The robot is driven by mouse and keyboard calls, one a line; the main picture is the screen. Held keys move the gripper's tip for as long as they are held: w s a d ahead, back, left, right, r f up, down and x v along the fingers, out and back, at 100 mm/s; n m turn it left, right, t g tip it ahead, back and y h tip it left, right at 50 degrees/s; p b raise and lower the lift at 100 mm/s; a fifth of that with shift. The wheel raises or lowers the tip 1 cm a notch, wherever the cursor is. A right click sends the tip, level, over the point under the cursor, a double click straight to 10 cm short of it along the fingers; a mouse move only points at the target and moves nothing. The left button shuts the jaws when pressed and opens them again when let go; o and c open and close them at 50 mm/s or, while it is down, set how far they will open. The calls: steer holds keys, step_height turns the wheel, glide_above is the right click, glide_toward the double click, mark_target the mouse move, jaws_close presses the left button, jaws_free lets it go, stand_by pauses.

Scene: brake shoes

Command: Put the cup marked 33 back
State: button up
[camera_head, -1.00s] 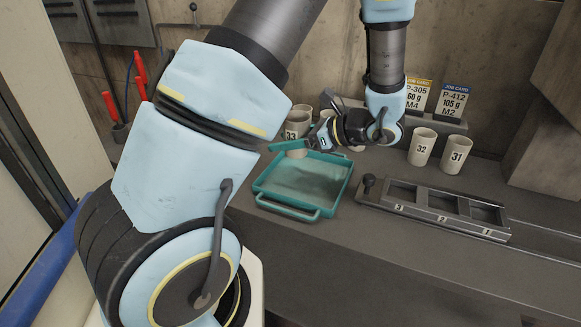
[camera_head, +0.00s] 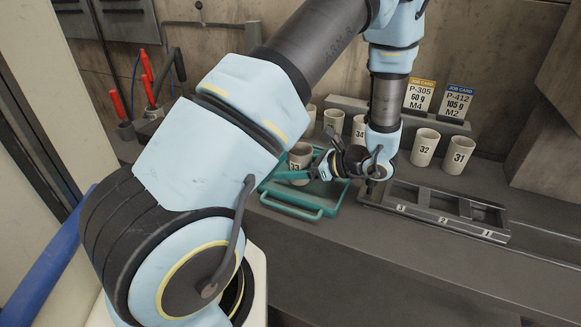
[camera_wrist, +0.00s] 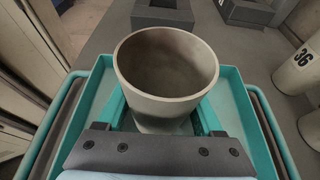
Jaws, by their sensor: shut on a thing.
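The cup marked 33 (camera_head: 300,158) is pale, with its number partly visible in the head view. It is upright over the teal tray (camera_head: 290,210), and I cannot tell whether its base touches the tray floor. In the wrist view the cup (camera_wrist: 167,65) is empty and open upward between the fingers (camera_wrist: 165,115). The tray rim (camera_wrist: 84,92) surrounds it there. The cup's lower part is hidden by my gripper.
Behind the tray stand several pale cups, one marked 34 (camera_head: 358,128). Cups marked 32 (camera_head: 424,148) and 31 (camera_head: 458,155) stand at right, before two job cards. A dark numbered fixture (camera_head: 440,212) lies right of the tray. A cup marked 36 (camera_wrist: 298,70) shows in the wrist view.

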steer(key=shift+f, duration=0.2)
steer(key=o, duration=1.5)
steer(key=shift+r, duration=0.1)
steer(key=shift+r, duration=0.1)
steer(key=b+v, duration=0.2)
steer(key=v, duration=0.9)
steer(key=shift+s+d+b, duration=0.2)
steer(key=shift+d+b, duration=0.05)
steer(key=shift+b, duration=0.1)
steer(key=shift+s+d+r, duration=0.1)
steer(key=shift+d+r, duration=0.05)
steer(key=shift+r, duration=0.05)
steer(key=shift+s, duration=0.1)
